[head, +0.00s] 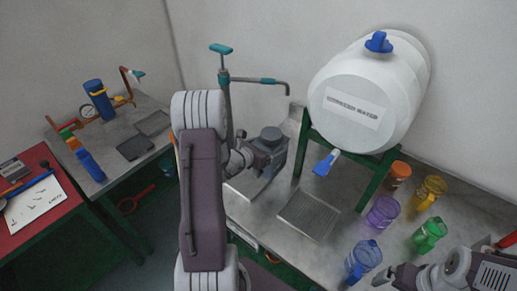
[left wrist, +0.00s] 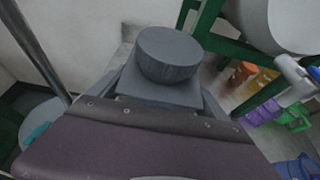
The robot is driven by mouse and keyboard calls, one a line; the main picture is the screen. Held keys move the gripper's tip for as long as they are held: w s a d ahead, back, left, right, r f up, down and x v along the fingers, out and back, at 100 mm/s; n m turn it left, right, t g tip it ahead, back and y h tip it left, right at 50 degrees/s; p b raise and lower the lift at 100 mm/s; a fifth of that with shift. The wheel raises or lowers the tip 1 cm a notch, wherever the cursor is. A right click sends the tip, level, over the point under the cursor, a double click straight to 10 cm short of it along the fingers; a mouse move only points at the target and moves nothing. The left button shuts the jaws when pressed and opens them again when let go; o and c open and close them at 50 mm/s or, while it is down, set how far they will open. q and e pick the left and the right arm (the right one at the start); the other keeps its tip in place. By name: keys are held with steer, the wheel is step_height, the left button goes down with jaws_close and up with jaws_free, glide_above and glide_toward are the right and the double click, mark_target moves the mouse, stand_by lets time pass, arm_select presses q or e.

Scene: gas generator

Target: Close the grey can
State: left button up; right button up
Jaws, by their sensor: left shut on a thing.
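A dark grey can with a round, ridged cap (head: 271,132) stands up at the middle of the metal bench in the head view. In the left wrist view the cap (left wrist: 168,55) fills the upper middle, above a flat grey block. My left gripper (head: 258,155) is at the can just below the cap, shut on it. The fingertips and the exact grip are hard to make out, and the can's lower part is hidden. I cannot tell whether the cap sits fully seated. My right gripper (head: 385,276) is low at the right; its jaws are unclear.
A white water barrel (head: 360,112) with a blue tap stands on a green frame (head: 375,183) right of the can. Several coloured jugs stand at the right. A teal-handled pump (head: 225,85) rises behind my left arm. A grille (head: 308,215) lies in front of the barrel.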

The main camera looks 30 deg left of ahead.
arm_select(q)
steer(key=shift+s+d+r, duration=0.1)
steer(key=shift+d+r, duration=0.55)
steer(key=shift+d, duration=0.15)
steer(key=s+d+f+m+g+h, duration=0.5)
steer(key=s+d+f+m+h, duration=0.4)
steer(key=s+d, duration=0.3)
steer(key=shift+s+d+m+g+h, duration=0.3)
steer(key=shift+s+d+m+h, duration=0.15)
steer(key=shift+d, duration=0.4)
